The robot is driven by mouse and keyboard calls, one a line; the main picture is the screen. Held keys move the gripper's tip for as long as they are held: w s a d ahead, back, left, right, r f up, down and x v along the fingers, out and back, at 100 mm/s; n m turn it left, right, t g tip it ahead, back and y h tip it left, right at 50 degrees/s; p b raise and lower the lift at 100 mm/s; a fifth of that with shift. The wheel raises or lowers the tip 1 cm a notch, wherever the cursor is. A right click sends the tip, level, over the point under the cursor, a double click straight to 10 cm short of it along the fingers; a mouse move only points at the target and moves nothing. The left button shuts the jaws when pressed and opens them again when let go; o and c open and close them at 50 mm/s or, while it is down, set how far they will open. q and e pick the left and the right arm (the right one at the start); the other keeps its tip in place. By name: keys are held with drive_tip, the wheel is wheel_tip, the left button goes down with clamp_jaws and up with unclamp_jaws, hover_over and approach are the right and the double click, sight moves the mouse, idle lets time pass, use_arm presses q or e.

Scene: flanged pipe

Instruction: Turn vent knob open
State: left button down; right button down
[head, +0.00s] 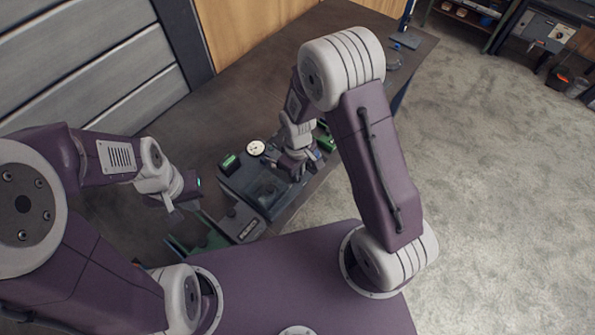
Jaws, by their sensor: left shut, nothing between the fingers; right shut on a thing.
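A dark unit with a clear-looking recessed middle (266,192) stands on the brown table near my base. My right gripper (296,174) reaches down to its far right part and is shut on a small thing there. That thing is at the vent knob's place, but the fingers hide it, and its turn angle cannot be told. My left gripper (170,206) is shut and empty, held above the table to the left of the unit, apart from it.
A round white dial (256,148) and a green-lit display (229,162) sit at the unit's back edge. Green parts (212,238) lie at its front left. The brown table (215,115) is clear behind. Small items (394,60) lie at the table's far right end.

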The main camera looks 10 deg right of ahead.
drive_tip(key=shift+w+r, duration=0.1)
drive_tip(key=shift+w, duration=0.05)
drive_tip(key=c, duration=1.5)
unclamp_jaws()
wheel_tip(320, 180, up, 9)
